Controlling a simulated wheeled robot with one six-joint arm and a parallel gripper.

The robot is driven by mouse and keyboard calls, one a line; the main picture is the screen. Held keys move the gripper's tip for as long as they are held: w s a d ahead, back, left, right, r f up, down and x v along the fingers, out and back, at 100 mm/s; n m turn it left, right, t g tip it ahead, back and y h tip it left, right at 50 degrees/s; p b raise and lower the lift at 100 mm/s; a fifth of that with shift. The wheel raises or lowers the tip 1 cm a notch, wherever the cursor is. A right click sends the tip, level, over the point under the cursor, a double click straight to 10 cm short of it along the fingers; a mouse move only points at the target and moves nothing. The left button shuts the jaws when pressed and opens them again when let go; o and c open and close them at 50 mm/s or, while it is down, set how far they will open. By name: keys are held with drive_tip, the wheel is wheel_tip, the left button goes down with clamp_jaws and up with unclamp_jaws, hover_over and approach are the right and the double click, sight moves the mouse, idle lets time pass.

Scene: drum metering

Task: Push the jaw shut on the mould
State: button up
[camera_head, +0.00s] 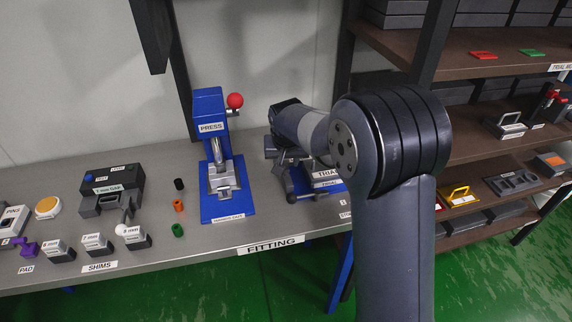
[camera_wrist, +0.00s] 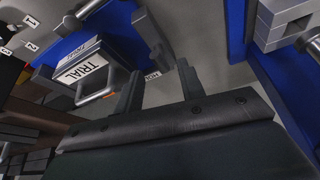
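A grey block with a bar handle and a TRIAL label (camera_wrist: 92,70), which looks like the mould, sits on a blue base in the wrist view. It also shows, partly hidden by my arm, in the head view (camera_head: 326,174). A dark upright part (camera_wrist: 150,35), possibly the jaw, stands beside the block, apart from it at the top. Whether it touches lower down cannot be told. My gripper (camera_wrist: 160,72) has its two fingers apart with nothing between them, to the right of the block in the wrist view. In the head view my arm hides most of the fixture.
A blue press (camera_head: 208,112) with a red knob stands left of the fixture. Small coloured cylinders (camera_head: 178,206), shims (camera_head: 95,243) and a dark gauge unit (camera_head: 112,186) stand further left on the grey bench (camera_head: 150,270). Shelves (camera_head: 470,66) rise at right.

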sight(287, 166)
drive_tip(key=shift+x, duration=2.05)
clamp_jaws()
drive_tip(key=shift+d, duration=0.1)
